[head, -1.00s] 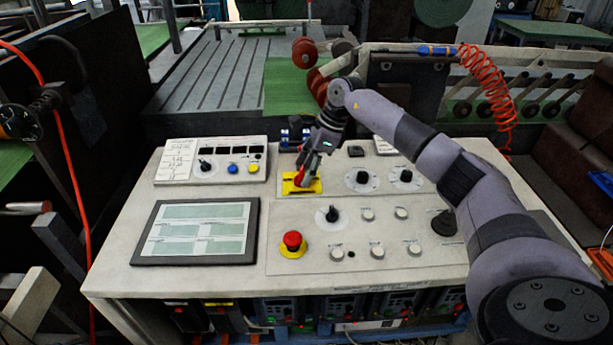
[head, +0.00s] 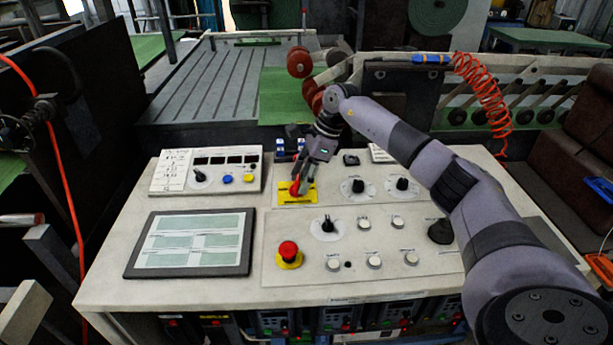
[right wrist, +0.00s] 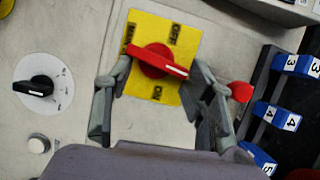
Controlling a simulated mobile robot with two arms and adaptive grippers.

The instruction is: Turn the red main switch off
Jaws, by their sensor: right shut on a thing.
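The red main switch (head: 296,189) sits on a yellow plate (head: 283,198) at the back middle of the console. In the right wrist view the red handle (right wrist: 160,62) lies crosswise on its yellow plate (right wrist: 160,28), between the word OFF at the top and ON at the bottom. Its white-marked end points right and slightly down. My right gripper (head: 305,178) is over the switch; in the wrist view its fingers (right wrist: 160,78) stand at the two ends of the handle, shut on it. My left gripper is not in view.
A red emergency button (head: 288,252), a black knob (head: 327,226) and a dark-framed screen (head: 190,244) are on the console nearer the front. Blue numbered blocks (right wrist: 285,118) stand close beside the switch plate. A small red piece (right wrist: 241,91) shows beside one finger.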

